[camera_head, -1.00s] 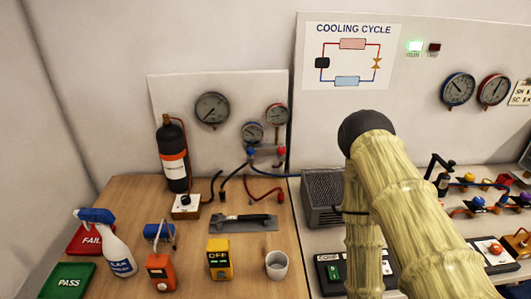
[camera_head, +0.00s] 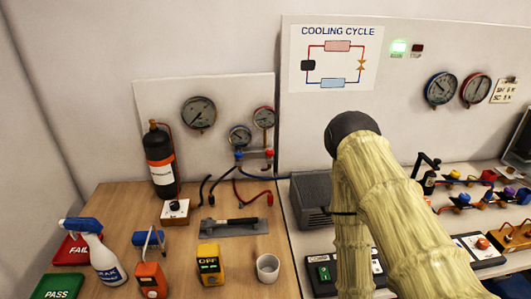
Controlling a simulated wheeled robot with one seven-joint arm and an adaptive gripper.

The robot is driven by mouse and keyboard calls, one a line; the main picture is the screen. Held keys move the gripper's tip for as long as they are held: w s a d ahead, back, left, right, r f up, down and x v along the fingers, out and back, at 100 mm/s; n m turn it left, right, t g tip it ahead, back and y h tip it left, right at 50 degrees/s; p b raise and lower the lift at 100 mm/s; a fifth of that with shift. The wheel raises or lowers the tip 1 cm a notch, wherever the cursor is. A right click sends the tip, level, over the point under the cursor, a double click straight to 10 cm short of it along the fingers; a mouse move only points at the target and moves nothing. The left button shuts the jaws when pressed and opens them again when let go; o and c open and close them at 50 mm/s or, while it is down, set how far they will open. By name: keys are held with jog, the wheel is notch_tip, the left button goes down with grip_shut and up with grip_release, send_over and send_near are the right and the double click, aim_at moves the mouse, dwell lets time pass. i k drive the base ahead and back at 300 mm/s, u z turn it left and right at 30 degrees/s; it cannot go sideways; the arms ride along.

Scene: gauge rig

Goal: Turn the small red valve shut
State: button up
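A small red valve knob (camera_head: 269,153) sits on the right side of a gauge manifold, beside a blue knob (camera_head: 239,155). Red parts (camera_head: 490,176) also show among the fittings on the right bench; they are too small to tell whether one is a valve. My arm, in a pale yellow sleeve, rises from the lower right to a black elbow and drops toward the bottom edge. My gripper is out of the frame, so its state is hidden.
A grey box (camera_head: 311,199) stands right of the manifold, partly behind my arm. A black bottle (camera_head: 161,162), a spray bottle (camera_head: 103,254), a yellow meter (camera_head: 209,263) and a white cup (camera_head: 268,267) stand on the wooden bench. Two gauges (camera_head: 440,90) hang at right.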

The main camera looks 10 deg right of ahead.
aim_at(270, 153)
jog(key=u, duration=2.35)
jog(key=k, duration=1)
jog(key=z, duration=1.3)
